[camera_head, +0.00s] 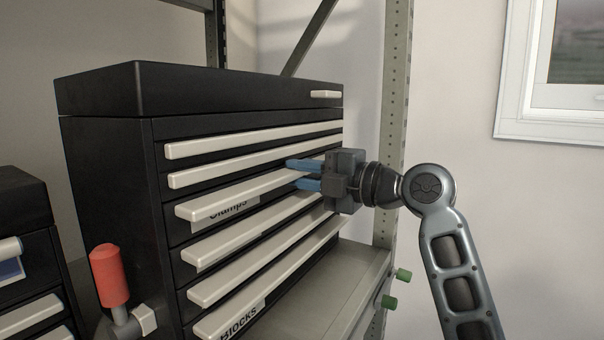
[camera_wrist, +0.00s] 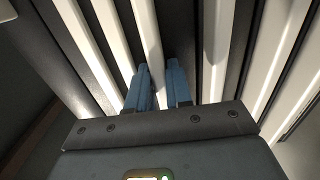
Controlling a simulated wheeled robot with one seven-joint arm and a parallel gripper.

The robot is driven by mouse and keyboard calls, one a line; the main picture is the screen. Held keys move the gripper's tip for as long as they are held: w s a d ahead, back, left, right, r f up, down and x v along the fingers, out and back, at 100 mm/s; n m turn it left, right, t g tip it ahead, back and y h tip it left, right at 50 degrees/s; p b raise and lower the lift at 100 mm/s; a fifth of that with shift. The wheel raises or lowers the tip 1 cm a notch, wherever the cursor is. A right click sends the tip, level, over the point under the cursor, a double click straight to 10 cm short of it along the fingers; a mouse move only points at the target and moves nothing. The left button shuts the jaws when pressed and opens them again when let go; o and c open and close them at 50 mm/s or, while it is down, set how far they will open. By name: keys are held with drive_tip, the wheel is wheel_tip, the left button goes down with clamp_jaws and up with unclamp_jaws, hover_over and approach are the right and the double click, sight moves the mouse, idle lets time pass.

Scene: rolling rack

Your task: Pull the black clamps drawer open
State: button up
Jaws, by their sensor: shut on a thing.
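The black clamps drawer (camera_head: 180,228) is in the black cabinet, third from the top. It has a long pale handle (camera_head: 225,201), with a partly covered "Clamps" label (camera_head: 229,212) under it. My gripper (camera_head: 304,174) is at the right part of this handle, its blue fingers above and below the strip and shut on it. In the wrist view, the pale handle (camera_wrist: 146,40) runs in between my two blue fingers (camera_wrist: 158,85). The drawer looks about level with its neighbours; I cannot tell whether it stands slightly out.
Similar pale-handled drawers lie close above and below, including one labelled "Blocks" (camera_head: 243,318). The cabinet stands on a grey rack shelf (camera_head: 350,285) beside a perforated upright (camera_head: 396,110). A red-handled toggle clamp (camera_head: 109,275) and a second black cabinet (camera_head: 22,215) are at left.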

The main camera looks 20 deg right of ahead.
drive_tip(key=shift+f, duration=0.1)
clamp_jaws()
drive_tip(key=shift+s+d, duration=0.2)
drive_tip(key=b+v, duration=1)
drive_tip(key=v, duration=0.7)
drive_tip(key=shift+s, duration=0.35)
drive_tip(key=o, duration=0.7)
unclamp_jaws()
drive_tip(key=shift+d, duration=0.1)
